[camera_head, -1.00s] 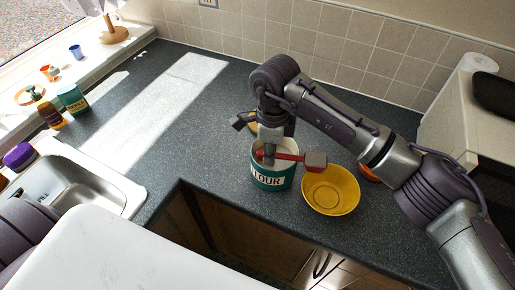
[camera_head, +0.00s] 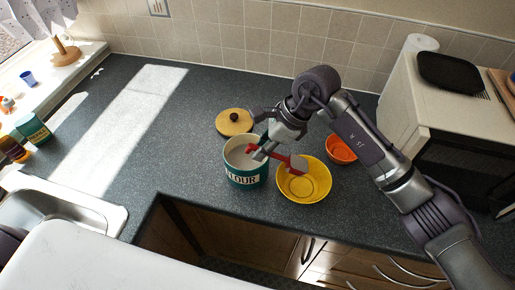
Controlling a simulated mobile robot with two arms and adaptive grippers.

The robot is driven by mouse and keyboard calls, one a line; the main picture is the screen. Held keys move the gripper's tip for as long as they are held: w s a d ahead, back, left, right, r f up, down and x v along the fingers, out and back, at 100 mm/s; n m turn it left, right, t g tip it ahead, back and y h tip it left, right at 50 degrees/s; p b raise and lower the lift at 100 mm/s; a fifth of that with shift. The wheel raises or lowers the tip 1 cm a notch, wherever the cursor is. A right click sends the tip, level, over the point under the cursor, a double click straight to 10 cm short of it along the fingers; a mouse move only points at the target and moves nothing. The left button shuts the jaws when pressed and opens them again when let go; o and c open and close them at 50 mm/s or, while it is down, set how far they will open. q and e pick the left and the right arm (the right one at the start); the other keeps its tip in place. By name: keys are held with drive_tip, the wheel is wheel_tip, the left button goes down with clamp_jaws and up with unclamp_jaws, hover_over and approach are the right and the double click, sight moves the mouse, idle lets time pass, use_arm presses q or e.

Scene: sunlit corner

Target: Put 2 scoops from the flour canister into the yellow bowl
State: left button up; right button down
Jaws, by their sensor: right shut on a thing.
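The flour canister (camera_head: 246,176), dark green with a white FLOUR label, stands open on the counter with pale flour inside. The yellow bowl (camera_head: 305,190) stands just to its right and looks empty. My right gripper (camera_head: 261,149) is above the canister's right rim, shut on the red handle of a scoop (camera_head: 298,163). The scoop's greyish head points right and is over the bowl's back left part. I cannot tell whether it holds flour. My left gripper is not in view.
A round wooden lid (camera_head: 234,122) with a dark knob lies behind the canister. An orange bowl (camera_head: 341,149) stands behind the yellow bowl, close to my right arm. A microwave (camera_head: 455,135) is at the right, a sink (camera_head: 75,205) at the left. The counter's left middle is clear.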

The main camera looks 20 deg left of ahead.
drive_tip(key=shift+d+r+y, duration=0.2)
drive_tip(key=shift+r+y, duration=0.15)
drive_tip(key=shift+y, duration=0.15)
drive_tip(key=shift+d+r+y, duration=0.15)
drive_tip(key=shift+y, duration=0.15)
drive_tip(key=shift+w+d+y+b, duration=0.15)
drive_tip(key=shift+d+y+b, duration=0.15)
drive_tip(key=shift+b, duration=0.35)
drive_tip(key=d+y+b, duration=0.1)
drive_tip(key=d+r+y+b, duration=0.1)
drive_tip(key=b, duration=0.1)
drive_tip(key=g+y+b, duration=0.1)
drive_tip(key=shift+w+d+r+b, duration=0.2)
drive_tip(key=shift+w+d+b, duration=0.05)
drive_tip(key=shift+d+b, duration=0.15)
drive_tip(key=d+y+b, duration=0.1)
drive_tip(key=d+r+y+b, duration=0.1)
drive_tip(key=b, duration=0.3)
drive_tip(key=shift+w+d+r+y, duration=0.25)
drive_tip(key=shift+w+d+y, duration=0.05)
drive_tip(key=shift+d+y, duration=0.1)
drive_tip(key=shift+d+r+g+y+b, duration=0.4)
drive_tip(key=shift+d+r+y+b, duration=0.15)
drive_tip(key=shift+b, duration=0.3)
drive_tip(key=shift+f, duration=0.1)
